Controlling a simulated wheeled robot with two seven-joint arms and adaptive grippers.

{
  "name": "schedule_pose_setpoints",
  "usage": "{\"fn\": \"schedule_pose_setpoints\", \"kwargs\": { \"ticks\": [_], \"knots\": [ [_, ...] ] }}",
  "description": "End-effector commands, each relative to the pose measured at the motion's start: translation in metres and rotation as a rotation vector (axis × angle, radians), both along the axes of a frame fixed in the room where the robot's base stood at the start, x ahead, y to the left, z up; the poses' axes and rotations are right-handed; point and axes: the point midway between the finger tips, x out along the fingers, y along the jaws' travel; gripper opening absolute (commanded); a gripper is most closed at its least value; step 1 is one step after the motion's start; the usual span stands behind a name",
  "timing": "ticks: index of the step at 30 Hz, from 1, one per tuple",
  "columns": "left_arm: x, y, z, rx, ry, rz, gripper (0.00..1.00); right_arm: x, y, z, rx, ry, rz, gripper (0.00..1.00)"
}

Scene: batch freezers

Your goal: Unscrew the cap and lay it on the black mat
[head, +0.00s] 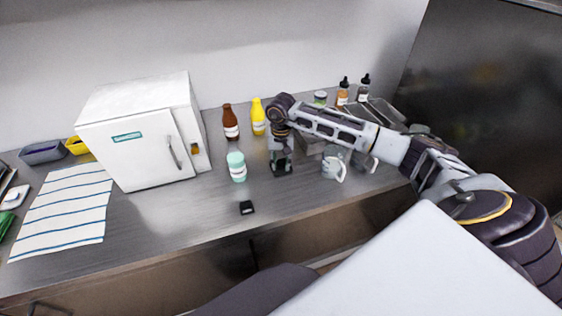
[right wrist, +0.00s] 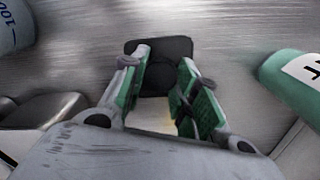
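A jar (head: 237,168) with a teal top, white label and teal base stands upright on the steel counter. Its side shows at the right of the right wrist view (right wrist: 292,88). My right gripper (head: 281,170) points down to the right of the jar, apart from it. In the right wrist view its green-padded fingers (right wrist: 163,80) are spread, over a black square mat (right wrist: 165,47). A dark round patch lies on the mat between the fingers; I cannot tell whether it is a cap or shadow. My left gripper is out of view.
A white mini freezer (head: 150,155) stands left of the jar, a striped towel (head: 65,210) further left. Brown (head: 230,122) and yellow bottles (head: 258,116) stand behind. A small black object (head: 246,208) lies in front.

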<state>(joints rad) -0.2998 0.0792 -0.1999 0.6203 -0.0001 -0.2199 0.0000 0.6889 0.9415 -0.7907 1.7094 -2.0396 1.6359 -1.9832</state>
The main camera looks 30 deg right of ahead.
Motion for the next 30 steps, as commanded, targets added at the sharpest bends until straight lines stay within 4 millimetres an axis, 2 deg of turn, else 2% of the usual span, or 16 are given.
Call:
{"fn": "schedule_pose_setpoints", "kwargs": {
  "ticks": [1, 5, 22, 30],
  "knots": [
    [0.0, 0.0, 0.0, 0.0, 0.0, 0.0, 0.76, 0.0, 0.0, 0.0, 0.0, 0.0, 0.0, 0.36],
    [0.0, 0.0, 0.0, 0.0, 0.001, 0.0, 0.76, 0.0, 0.0, 0.0, 0.0, 0.0, 0.0, 0.51],
    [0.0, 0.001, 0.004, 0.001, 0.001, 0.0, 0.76, 0.0, 0.0, 0.004, 0.0, 0.0, 0.0, 0.51],
    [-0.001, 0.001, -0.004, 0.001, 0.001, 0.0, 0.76, 0.001, 0.0, 0.034, 0.001, -0.003, 0.0, 0.51]
  ]
}}
